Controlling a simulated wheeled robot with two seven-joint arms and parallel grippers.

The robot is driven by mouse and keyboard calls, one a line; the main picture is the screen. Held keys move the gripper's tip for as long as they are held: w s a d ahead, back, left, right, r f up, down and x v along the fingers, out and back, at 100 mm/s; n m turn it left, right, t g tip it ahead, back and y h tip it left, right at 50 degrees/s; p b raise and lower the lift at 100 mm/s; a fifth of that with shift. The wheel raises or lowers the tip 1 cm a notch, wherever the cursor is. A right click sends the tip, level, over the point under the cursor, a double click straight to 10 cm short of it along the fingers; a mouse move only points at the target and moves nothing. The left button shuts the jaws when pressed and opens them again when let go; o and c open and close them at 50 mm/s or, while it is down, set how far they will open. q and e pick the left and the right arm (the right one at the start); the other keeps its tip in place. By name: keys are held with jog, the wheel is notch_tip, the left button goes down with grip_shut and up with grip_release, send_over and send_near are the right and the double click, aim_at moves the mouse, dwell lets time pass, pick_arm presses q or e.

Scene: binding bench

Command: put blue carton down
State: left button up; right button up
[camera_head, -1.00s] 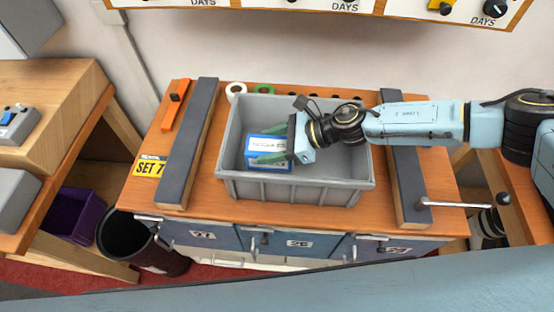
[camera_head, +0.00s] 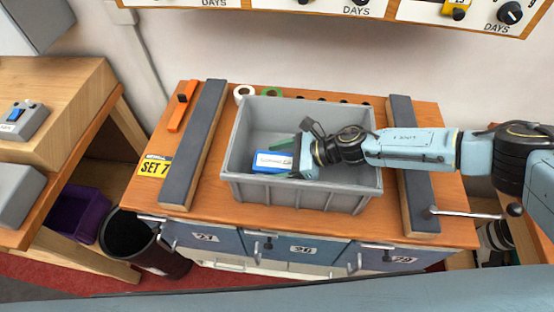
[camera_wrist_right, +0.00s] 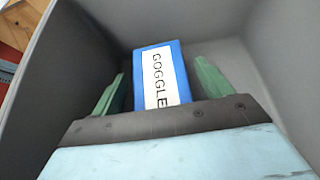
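The blue carton (camera_head: 272,161), with a white label, lies inside the grey bin (camera_head: 300,193) on the bench. In the right wrist view the carton (camera_wrist_right: 160,72) shows its label reading "GOGGLE". My right gripper (camera_wrist_right: 161,75) reaches down into the bin with one green finger on each side of the carton. A narrow gap shows between each finger and the carton, so the gripper is open around it. The carton's underside is hidden. My left gripper is not in view.
Dark rails (camera_head: 193,146) and (camera_head: 408,165) flank the bin on the bench top. A white tape roll (camera_head: 244,92) and a green one (camera_head: 271,92) sit behind it. A "SET 7" sign (camera_head: 154,167) and an orange tool (camera_head: 181,107) lie at the left.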

jog(key=shift+d, duration=0.1)
jog(key=v, duration=1.2)
